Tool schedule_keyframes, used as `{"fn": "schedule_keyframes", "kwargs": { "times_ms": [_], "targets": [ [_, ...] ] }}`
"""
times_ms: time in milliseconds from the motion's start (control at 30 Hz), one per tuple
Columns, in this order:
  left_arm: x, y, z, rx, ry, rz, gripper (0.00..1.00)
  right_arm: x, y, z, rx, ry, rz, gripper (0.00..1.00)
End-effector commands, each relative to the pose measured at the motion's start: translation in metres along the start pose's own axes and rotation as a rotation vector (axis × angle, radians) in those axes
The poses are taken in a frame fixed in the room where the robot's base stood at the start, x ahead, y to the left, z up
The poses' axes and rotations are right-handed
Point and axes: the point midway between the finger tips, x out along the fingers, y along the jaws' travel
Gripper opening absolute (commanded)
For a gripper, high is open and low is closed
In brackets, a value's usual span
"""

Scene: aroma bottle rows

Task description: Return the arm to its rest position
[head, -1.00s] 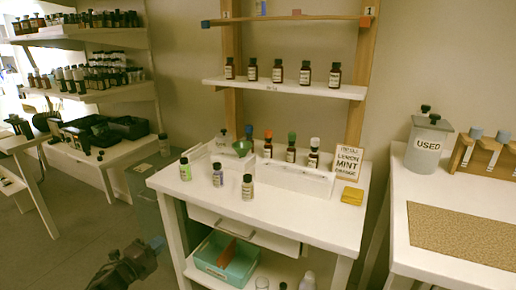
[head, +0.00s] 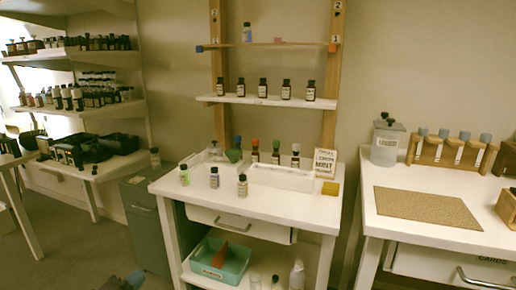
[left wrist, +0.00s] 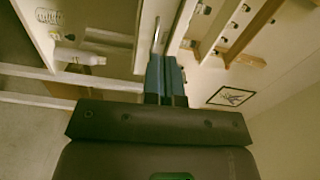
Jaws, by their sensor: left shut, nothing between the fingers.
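My left gripper (head: 130,279) shows only at the bottom edge of the head view, low in front of the white table (head: 310,208) and away from the bottles. In the left wrist view its two blue fingers (left wrist: 165,78) are together with nothing between them. Three small bottles stand on the front of the table: a green-labelled one (head: 184,175), a purple-labelled one (head: 214,177) and a brown one (head: 242,186). My right gripper is not in view.
A drawer (head: 240,222) and a lower shelf with a teal bin (head: 220,262) are under the table. A row of dark bottles stands on the wall shelf (head: 220,98). At the right, another table holds a cork mat (head: 425,208) and a grey jar (head: 385,142). Floor shows at the left.

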Motion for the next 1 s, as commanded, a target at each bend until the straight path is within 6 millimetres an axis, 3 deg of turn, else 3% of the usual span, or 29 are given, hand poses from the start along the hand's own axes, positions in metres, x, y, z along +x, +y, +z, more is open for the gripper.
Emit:
{"fn": "schedule_keyframes", "kwargs": {
  "times_ms": [33,367,700,1000],
  "targets": [
    [-0.015,0.01,0.004,-0.019,-0.016,0.024,0.0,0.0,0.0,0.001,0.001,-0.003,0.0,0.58],
    [-0.096,0.054,-0.015,-0.214,-0.099,0.137,0.0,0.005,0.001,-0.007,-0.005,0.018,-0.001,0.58],
    [-0.232,0.094,-0.058,-0.537,-0.264,0.317,0.0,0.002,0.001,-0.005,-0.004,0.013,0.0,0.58],
    [-0.345,0.095,-0.107,-0.813,-0.443,0.468,0.0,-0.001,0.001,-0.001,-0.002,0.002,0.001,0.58]
  ]
}}
